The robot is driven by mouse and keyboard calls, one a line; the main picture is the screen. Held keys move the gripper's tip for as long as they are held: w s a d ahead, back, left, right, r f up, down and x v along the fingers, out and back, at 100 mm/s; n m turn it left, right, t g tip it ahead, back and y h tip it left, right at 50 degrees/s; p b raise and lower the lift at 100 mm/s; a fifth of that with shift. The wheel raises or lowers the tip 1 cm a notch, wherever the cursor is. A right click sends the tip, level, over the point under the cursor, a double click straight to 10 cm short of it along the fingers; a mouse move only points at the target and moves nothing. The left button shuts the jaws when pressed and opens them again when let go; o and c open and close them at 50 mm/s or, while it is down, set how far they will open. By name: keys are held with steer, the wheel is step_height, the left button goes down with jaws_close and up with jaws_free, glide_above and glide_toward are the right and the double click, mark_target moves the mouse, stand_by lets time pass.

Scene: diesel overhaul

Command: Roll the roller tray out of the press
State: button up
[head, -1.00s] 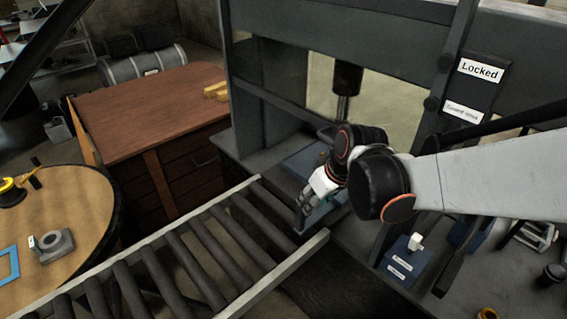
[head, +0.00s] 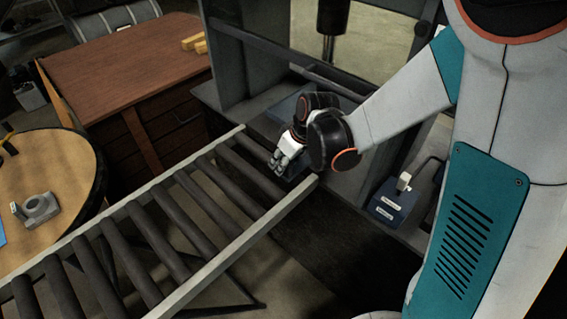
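The press (head: 237,68) is a dark grey frame at the top middle, with a black ram (head: 331,30) hanging in its opening. The roller tray (head: 286,111) is a blue-grey slab in the press bed, partly hidden behind my arm and gripper. My gripper (head: 277,163) is at the near edge of the tray, pointing down beside the press end of the rollers. Its fingers are small and dark here, and I cannot tell whether they are closed on the tray.
A roller conveyor (head: 150,235) with pale side rails runs from the press toward the lower left. A wooden cabinet (head: 120,70) and a round table (head: 60,165) stand to the left. A blue control box (head: 392,203) with a pale lever sits right of the press. The conveyor rollers are clear.

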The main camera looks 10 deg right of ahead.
steer(key=shift+w+a+f, duration=0.1)
steer(key=shift+w+f, duration=0.05)
steer(key=shift+f, duration=0.2)
jaws_close()
steer(key=shift+a, duration=0.1)
